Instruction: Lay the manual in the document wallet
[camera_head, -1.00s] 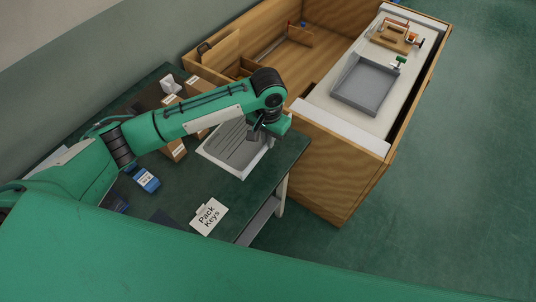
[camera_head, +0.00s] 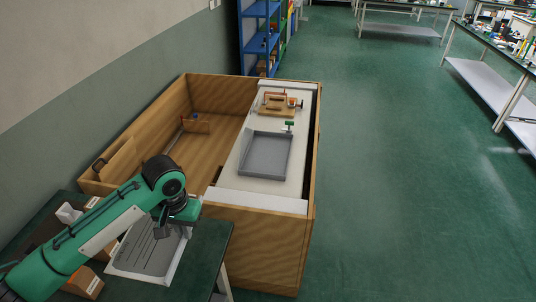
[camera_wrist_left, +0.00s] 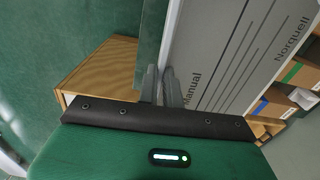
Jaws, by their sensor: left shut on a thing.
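The manual (camera_head: 146,254) is a flat grey booklet with a white border and dark lines. In the left wrist view (camera_wrist_left: 235,55) it shows the words "Manual" and "Norquell". My left gripper (camera_head: 165,218) is shut on the manual's edge; its fingers (camera_wrist_left: 161,88) meet at that edge in the wrist view. The manual is over the dark green table (camera_head: 208,260), left of the crate's near end. I cannot identify the document wallet for certain; a tan upright panel (camera_head: 118,160) with a dark loop stands inside the crate's left side. My right gripper is not in view.
The wooden crate (camera_head: 262,245) holds a white board with a grey tray (camera_head: 266,154) and a wooden fixture with a red clamp (camera_head: 277,104). Small cartons (camera_head: 84,284) stand on the table's left. The floor right of the crate is clear.

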